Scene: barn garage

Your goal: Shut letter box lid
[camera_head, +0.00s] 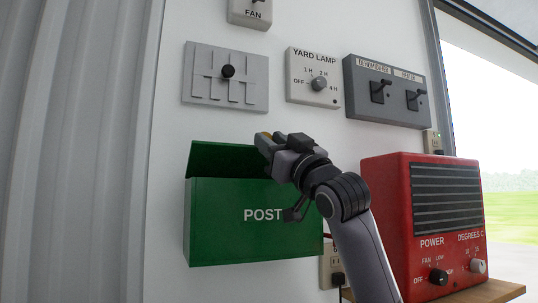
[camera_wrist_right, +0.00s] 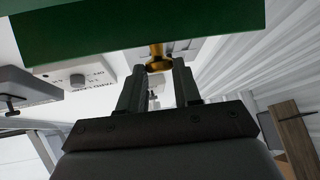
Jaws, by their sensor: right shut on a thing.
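The green letter box (camera_head: 225,235), marked POST, hangs on the white wall. Its lid (camera_head: 218,158) stands raised and tilted open at the top, with its dark inner face showing. My right gripper (camera_head: 266,141) is at the lid's right part and hides that part of it. In the right wrist view, the fingers of the right gripper (camera_wrist_right: 159,70) are shut on a brass knob (camera_wrist_right: 157,52) below the green lid (camera_wrist_right: 120,30). My left gripper is not in view.
A slotted grey lever plate (camera_head: 200,88), a YARD LAMP dial (camera_head: 319,84) and a grey two-switch box (camera_head: 360,95) are on the wall above. A red heater (camera_head: 385,200) stands on a wooden shelf (camera_head: 495,291) at right. The left side is clear.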

